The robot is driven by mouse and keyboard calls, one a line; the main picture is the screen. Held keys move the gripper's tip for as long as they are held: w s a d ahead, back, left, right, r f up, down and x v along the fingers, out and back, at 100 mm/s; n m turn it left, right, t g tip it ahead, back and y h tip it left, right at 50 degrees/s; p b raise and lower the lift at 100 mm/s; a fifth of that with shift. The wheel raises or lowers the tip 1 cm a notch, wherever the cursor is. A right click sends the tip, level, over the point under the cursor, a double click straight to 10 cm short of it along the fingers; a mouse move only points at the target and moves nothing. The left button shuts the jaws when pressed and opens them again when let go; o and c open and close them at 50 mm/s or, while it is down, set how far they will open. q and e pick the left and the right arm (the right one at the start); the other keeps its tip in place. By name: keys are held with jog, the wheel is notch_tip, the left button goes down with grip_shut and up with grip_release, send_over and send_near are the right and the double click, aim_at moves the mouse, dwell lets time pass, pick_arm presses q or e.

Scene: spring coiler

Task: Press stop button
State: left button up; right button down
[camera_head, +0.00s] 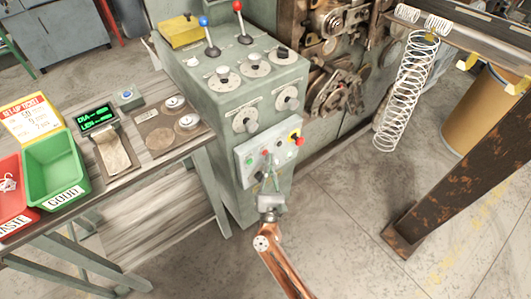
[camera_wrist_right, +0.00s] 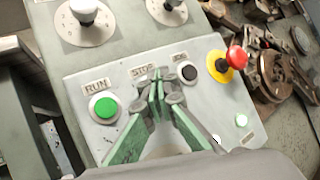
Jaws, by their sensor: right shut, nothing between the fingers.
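The control panel (camera_head: 244,177) is a light grey plate on the front of the green machine cabinet. It also shows in the right wrist view (camera_wrist_right: 83,85), with a green RUN button (camera_wrist_right: 104,107), a black JOG button (camera_wrist_right: 188,72) and a red mushroom button on a yellow base (camera_wrist_right: 237,57). The STOP label (camera_wrist_right: 143,71) sits between RUN and JOG. My right gripper (camera_wrist_right: 156,93) is shut and empty, its green fingertips just below that label, covering the stop button's place. In the head view the gripper (camera_head: 267,172) is before the panel; contact cannot be told. My left gripper is out of view.
Knobs and two levers, one blue-tipped (camera_head: 204,22) and one red-tipped (camera_head: 238,6), stand above the panel. A bench with a green bin (camera_head: 56,165) is at left. A coiled spring (camera_head: 408,85) hangs at right.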

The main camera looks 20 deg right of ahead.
jog(key=shift+w+a, duration=0.15)
jog(key=shift+w, duration=0.2)
dwell(0.4)
jog(key=shift+s, duration=0.15)
jog(key=shift+s+d, duration=0.3)
jog(key=shift+s, duration=0.3)
jog(key=s, duration=0.1)
jog(key=s+d, duration=0.1)
jog(key=s, duration=0.2)
jog(key=shift+s+d+p, duration=0.35)
jog(key=shift+s+p, duration=0.05)
dwell(0.9)
